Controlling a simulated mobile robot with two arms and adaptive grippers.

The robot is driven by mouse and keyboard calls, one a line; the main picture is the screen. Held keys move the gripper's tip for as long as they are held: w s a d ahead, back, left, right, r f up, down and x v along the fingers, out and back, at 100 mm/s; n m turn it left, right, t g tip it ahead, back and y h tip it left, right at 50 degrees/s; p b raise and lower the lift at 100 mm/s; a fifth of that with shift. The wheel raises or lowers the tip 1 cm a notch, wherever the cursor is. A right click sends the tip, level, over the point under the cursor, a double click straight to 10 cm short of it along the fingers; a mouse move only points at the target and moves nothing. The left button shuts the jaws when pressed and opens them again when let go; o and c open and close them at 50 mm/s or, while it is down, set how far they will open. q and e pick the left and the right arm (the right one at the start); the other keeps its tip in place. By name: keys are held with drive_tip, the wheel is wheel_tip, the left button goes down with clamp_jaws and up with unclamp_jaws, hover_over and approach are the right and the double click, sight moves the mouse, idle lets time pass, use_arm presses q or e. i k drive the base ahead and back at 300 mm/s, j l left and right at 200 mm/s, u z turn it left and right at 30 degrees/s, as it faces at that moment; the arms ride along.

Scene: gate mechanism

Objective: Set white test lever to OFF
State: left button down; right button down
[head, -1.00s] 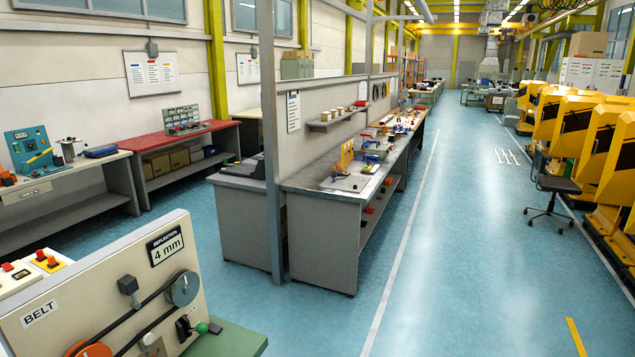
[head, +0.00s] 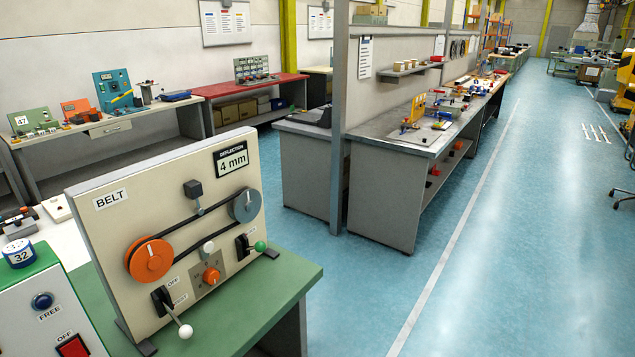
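A cream panel marked BELT (head: 110,198) stands upright on a green-topped bench at the lower left of the head view. Low on the panel is a black lever base with a white-knobbed lever (head: 185,331). Its arm slopes down and out from the panel, with the knob at the low end. A small OFF label sits beside the top of the base, with another label below it that is too small to read surely. Neither of my grippers is in view.
The panel also carries an orange pulley (head: 150,260), a grey pulley (head: 246,206), an orange knob (head: 211,276) and a green-knobbed lever (head: 260,246). A grey box with buttons (head: 50,310) stands to its left. Blue floor (head: 480,290) is open at the right.

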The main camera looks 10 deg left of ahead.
sight(185, 332)
drive_tip(key=u, duration=1.25)
